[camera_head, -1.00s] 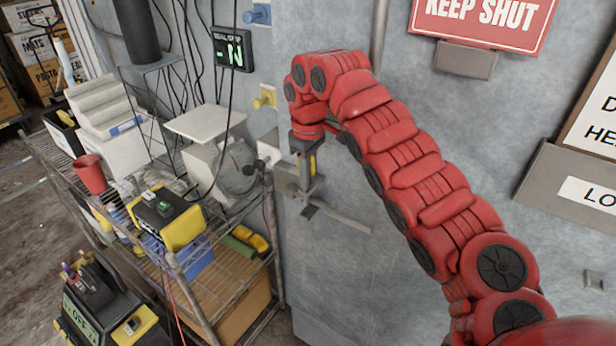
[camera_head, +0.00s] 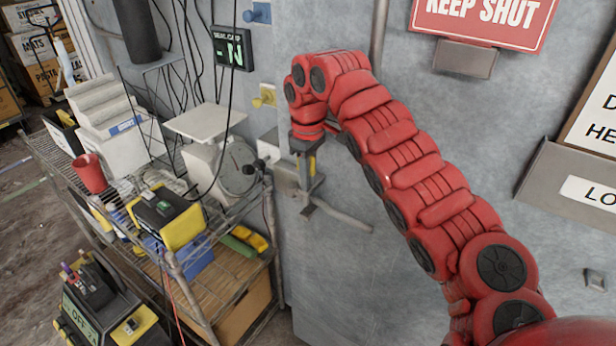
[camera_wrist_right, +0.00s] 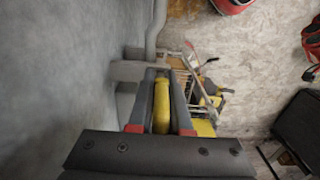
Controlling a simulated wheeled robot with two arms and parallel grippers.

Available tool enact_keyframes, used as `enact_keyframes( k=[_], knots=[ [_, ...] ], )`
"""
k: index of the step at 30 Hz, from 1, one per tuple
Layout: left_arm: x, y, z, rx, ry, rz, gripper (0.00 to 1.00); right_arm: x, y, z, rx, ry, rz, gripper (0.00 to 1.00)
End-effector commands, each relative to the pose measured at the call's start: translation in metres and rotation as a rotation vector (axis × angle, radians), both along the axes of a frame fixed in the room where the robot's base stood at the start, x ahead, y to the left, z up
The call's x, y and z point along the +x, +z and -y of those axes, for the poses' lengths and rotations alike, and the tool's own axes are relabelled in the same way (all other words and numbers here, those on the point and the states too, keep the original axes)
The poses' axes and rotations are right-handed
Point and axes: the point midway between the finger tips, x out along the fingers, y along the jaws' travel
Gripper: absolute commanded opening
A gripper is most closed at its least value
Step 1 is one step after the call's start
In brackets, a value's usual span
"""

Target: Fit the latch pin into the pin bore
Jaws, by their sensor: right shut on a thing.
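My right gripper (camera_head: 308,188) points down beside the grey door at the latch, at the end of the red arm. It is shut on a yellow pin, which I take for the latch pin (camera_wrist_right: 161,105); the pin lies between the two dark fingers in the right wrist view. A grey latch bracket (camera_wrist_right: 128,71) lies just past the fingertips. In the head view the latch handle (camera_head: 345,217) sticks out to the right below the gripper. The pin bore is not clearly visible, and I cannot tell whether the pin's tip is in it. My left gripper is not in view.
A wire shelf cart (camera_head: 180,259) stands left of the latch, with a scale (camera_head: 210,122), a red cup (camera_head: 90,173) and a yellow-black box (camera_head: 168,218). A yellow knob (camera_head: 264,95) and a blue knob (camera_head: 257,13) sit on the wall. The door face below right is clear.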

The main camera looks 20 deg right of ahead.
Motion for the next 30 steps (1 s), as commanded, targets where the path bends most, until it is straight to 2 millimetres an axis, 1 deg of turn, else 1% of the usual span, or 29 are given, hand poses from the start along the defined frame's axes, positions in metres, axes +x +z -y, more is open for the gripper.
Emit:
enact_keyframes(
  k=[9, 21, 30],
  knots=[
    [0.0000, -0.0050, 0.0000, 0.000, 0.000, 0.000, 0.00, 0.0000, -0.0056, 0.0001, 0.000, 0.000, 0.000, 0.00],
    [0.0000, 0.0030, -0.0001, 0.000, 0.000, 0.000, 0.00, 0.0000, 0.0035, 0.0000, 0.000, 0.000, 0.000, 0.00],
    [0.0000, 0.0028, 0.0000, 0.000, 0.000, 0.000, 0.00, 0.0001, 0.0034, -0.0001, 0.000, 0.000, 0.000, 0.00]
  ],
)
